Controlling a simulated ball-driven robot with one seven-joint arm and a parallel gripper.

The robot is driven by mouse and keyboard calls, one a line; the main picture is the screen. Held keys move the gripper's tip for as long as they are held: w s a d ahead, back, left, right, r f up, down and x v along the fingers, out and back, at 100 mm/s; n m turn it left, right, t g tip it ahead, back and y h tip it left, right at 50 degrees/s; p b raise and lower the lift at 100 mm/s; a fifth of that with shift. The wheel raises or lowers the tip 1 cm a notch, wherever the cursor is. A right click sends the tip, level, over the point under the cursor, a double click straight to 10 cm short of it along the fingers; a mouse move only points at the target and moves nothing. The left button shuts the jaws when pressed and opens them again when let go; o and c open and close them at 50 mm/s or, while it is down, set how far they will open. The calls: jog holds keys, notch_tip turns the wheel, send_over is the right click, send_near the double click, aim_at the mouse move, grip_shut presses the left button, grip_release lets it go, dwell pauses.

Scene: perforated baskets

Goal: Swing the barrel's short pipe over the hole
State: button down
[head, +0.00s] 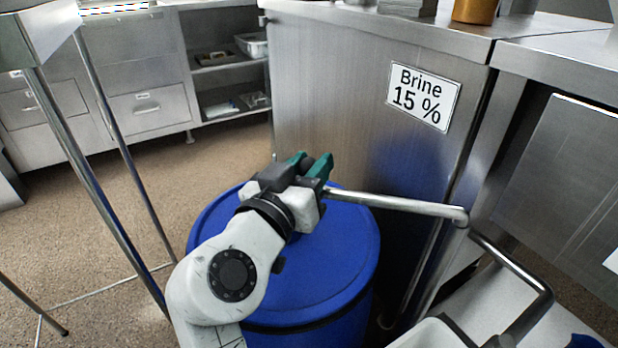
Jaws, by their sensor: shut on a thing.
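The blue barrel (335,265) stands upright in the middle, with its lid partly covered by my arm. A bare metal pipe (395,203) runs above the lid from my gripper to the right, past the barrel's edge. My gripper (308,168), with green fingertips, is over the far side of the lid and is shut on the pipe's left end. The fingers hide that end. I cannot make out the hole in this view.
A steel cabinet (345,95) with a "Brine 15 %" sign (423,96) stands close behind the barrel. A bent metal tube (515,268) is at the lower right. A metal-legged stand (105,195) is at the left. Open brown floor (150,190) lies between the stand and the shelves.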

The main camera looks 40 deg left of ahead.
jog(key=shift+w+a+f+m+h, duration=0.1)
jog(key=shift+w+a+m+h, duration=0.15)
jog(key=shift+w+h, duration=0.3)
jog(key=c, duration=0.8)
grip_release()
jog(key=p+v, duration=0.2)
jog(key=v, duration=0.9)
jog(key=shift+f+p, duration=0.1)
jog(key=shift+p, duration=0.3)
jog(key=shift+w, duration=0.1)
